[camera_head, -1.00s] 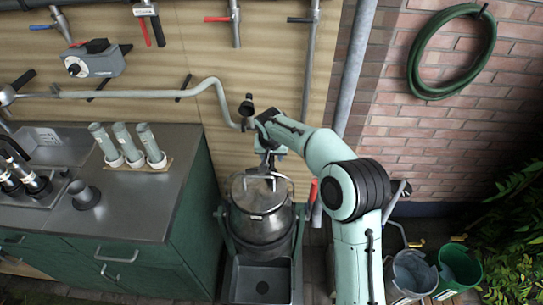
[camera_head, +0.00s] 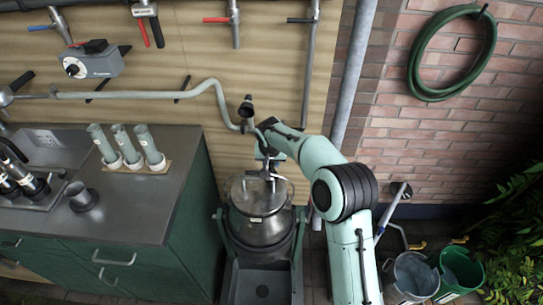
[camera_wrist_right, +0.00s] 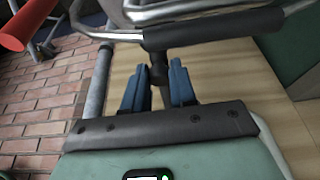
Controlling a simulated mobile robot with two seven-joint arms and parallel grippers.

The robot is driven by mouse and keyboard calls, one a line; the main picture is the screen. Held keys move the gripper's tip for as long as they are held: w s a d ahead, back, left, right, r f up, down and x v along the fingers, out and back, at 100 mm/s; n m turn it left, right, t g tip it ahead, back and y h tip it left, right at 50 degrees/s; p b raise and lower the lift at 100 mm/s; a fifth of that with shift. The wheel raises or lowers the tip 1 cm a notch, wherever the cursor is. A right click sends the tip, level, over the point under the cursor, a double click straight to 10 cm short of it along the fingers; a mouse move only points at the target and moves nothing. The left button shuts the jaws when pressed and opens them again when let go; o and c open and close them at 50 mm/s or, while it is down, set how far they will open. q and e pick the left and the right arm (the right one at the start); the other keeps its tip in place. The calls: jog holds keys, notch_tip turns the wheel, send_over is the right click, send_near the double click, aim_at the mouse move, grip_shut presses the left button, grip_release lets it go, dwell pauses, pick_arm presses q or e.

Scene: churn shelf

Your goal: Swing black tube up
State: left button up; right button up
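A black tube (camera_wrist_right: 213,29) sits around a metal bar at the top of the right wrist view, with a short dark stem below it. My right gripper (camera_wrist_right: 160,68) has its two blue fingers apart, one on each side of the stem, just short of the tube. I cannot tell whether they touch it. In the head view my right gripper (camera_head: 268,165) is above the steel churn (camera_head: 262,226), by the metal bars at its top; the tube is hard to make out there. My left gripper is out of view.
A green counter (camera_head: 140,205) stands to the left with several grey-green cylinders in holders. A bent pipe (camera_head: 150,94) runs along the wooden wall. Two buckets (camera_head: 414,275) (camera_head: 460,268) stand at the lower right. A red handle (camera_wrist_right: 28,22) shows in the wrist view.

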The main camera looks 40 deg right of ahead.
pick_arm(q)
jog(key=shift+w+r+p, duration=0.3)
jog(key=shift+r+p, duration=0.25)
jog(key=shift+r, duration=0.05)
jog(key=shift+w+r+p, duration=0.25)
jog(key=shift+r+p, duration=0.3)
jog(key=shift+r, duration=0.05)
pick_arm(e)
jog(key=shift+w+d+r, duration=0.1)
jog(key=shift+w+r, duration=0.05)
jog(key=shift+r, duration=1.55)
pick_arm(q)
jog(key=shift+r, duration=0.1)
pick_arm(e)
jog(key=shift+r, duration=0.1)
jog(key=shift+w+d+r+p, duration=0.2)
jog(key=shift+r+p, duration=0.4)
jog(key=shift+r, duration=0.2)
jog(key=shift+w+d+r+p, duration=0.1)
jog(key=shift+w+r+p, duration=0.05)
jog(key=shift+r+p, duration=0.55)
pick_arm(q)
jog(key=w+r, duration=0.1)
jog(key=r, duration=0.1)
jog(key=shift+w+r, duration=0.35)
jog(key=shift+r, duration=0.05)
